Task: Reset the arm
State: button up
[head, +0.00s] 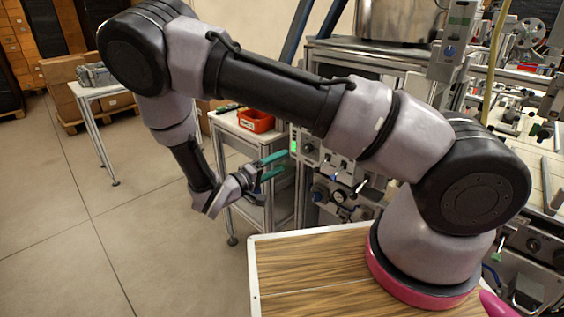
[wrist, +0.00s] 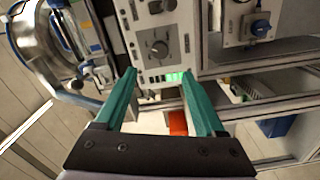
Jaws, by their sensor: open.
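My gripper (head: 272,165) is at the end of my bent arm, near the middle of the head view. Its two green fingers stand apart with nothing between them that they touch. In the wrist view my gripper (wrist: 160,105) also shows open and empty, facing a grey machine panel. The panel (wrist: 158,48) has a round knob and a lit green indicator. My arm arches from its pink-ringed base at the right, up and over to the left, then down to the gripper.
A small cart (head: 222,125) carrying a red bin (head: 256,120) stands behind my gripper. The machine (head: 335,185) with knobs and gauges is right of it. A wood-topped surface (head: 290,270) lies under my arm's base. Open floor (head: 140,230) is at the left, with a table (head: 98,88) beyond.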

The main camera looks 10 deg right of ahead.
jog(key=s+d+r+m+g+y, duration=0.35)
jog(key=d+r+g, duration=0.25)
jog(key=r, duration=0.2)
jog(key=s+d+r+m+g+y, duration=0.2)
jog(key=d+r+m+g+y, duration=0.15)
jog(key=d+r+g, duration=0.35)
jog(key=s+r+t+y, duration=0.4)
jog(key=s+r, duration=0.1)
jog(key=r, duration=0.5)
jog(key=s+d+r+m+t+y, duration=0.1)
jog(key=s+r+t+y, duration=0.4)
jog(key=r, duration=0.6)
jog(key=shift+s+d+r+t+y, duration=0.25)
jog(key=shift+t+y, duration=0.05)
